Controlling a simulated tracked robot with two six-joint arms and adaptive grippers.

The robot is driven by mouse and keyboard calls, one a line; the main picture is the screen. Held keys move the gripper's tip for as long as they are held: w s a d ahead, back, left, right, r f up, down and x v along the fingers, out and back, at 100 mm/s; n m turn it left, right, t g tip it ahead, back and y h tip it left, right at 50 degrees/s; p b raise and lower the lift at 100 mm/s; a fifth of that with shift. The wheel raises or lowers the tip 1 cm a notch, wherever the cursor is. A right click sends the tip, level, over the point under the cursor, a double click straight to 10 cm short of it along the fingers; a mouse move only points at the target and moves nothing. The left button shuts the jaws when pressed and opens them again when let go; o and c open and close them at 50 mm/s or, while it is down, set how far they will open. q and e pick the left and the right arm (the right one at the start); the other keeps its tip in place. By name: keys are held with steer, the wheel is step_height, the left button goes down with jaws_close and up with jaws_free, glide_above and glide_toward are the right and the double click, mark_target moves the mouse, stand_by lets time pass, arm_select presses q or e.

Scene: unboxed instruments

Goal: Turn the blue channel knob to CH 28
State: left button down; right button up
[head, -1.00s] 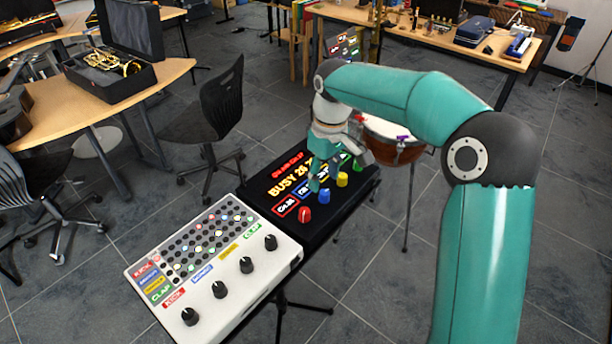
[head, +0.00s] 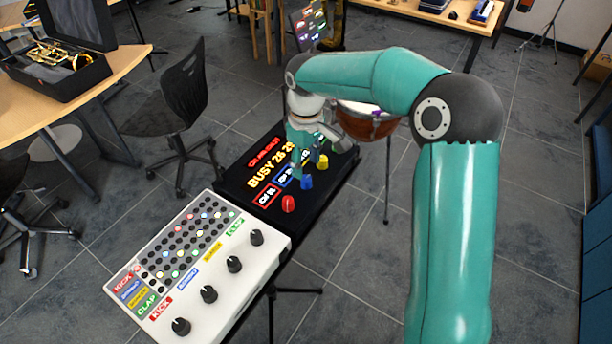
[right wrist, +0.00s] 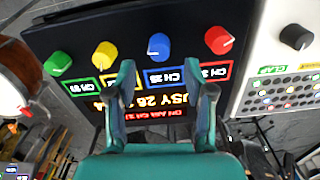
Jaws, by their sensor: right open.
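The blue channel knob (head: 307,182) sits on the black panel (head: 323,193), between a red knob (head: 288,203) and a yellow knob (head: 321,161). In the right wrist view the blue knob (right wrist: 159,46) has a pale pointer mark, and its blue label (right wrist: 163,78) appears upside down; its number is hard to read. My right gripper (head: 313,163) is over the panel. In the right wrist view the right gripper (right wrist: 159,72) is open and empty, with its two fingers on either side of the blue knob's line, short of the knob. My left gripper is not in view.
A green knob (right wrist: 58,63) is at the panel's other end. The panel's display reads BUSY (head: 259,179) with partly hidden numbers. A white box (head: 220,290) with black knobs adjoins the panel. A drum (head: 365,124) stands behind, and a black chair (head: 182,100) to the left.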

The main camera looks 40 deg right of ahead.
mark_target(306, 178)
steer(key=shift+f, duration=2.7)
jaws_close()
